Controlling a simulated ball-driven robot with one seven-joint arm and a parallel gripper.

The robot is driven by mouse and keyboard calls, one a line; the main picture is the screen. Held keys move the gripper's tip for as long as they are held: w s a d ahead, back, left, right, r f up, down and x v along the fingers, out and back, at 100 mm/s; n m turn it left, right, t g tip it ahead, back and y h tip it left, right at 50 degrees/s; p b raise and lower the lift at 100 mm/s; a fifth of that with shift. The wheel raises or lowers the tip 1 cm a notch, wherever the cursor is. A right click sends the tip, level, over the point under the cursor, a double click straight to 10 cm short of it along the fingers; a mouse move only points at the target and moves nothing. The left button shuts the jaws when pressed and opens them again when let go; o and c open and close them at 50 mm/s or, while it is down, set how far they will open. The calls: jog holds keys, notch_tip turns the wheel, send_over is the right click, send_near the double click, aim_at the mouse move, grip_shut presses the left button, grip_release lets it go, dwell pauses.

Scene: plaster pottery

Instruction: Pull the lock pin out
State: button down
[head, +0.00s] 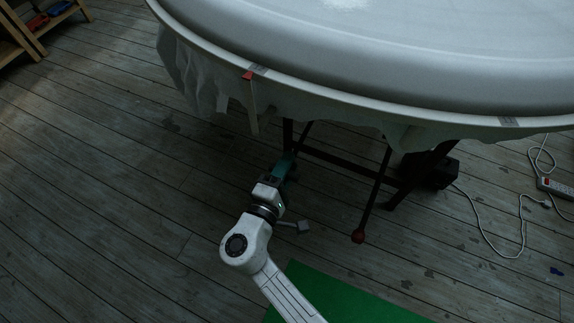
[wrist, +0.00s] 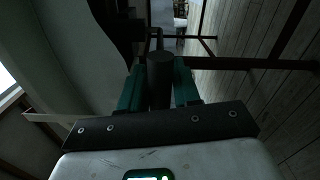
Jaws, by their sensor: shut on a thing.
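In the wrist view, the two green fingers of my gripper (wrist: 159,72) are closed on either side of a dark upright cylinder (wrist: 160,84), which looks like the lock pin's grip. A thin dark rod shows just beyond its far end. Whether the pin is seated in its hole cannot be made out. In the head view, my gripper (head: 286,163) reaches beneath the rim of the large white round form (head: 400,50), beside the dark stand frame (head: 335,161). The pin itself is hidden or too dark to tell there.
A lever with a red ball end (head: 358,237) hangs right of my gripper. A pale torn sheet (head: 205,85) hangs from the rim. A black box (head: 432,171), white cable and power strip (head: 556,188) lie right. A green mat (head: 345,300) lies in front; the floor at left is clear.

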jog(key=shift+s+f+b, duration=0.1)
jog(key=shift+f+b, duration=1.9)
jog(key=shift+f, duration=0.35)
jog(key=c, duration=0.9)
grip_release()
jog(key=p+v, duration=0.1)
jog(key=v, duration=0.9)
jog(key=shift+s, duration=0.35)
jog(key=shift+a, duration=0.1)
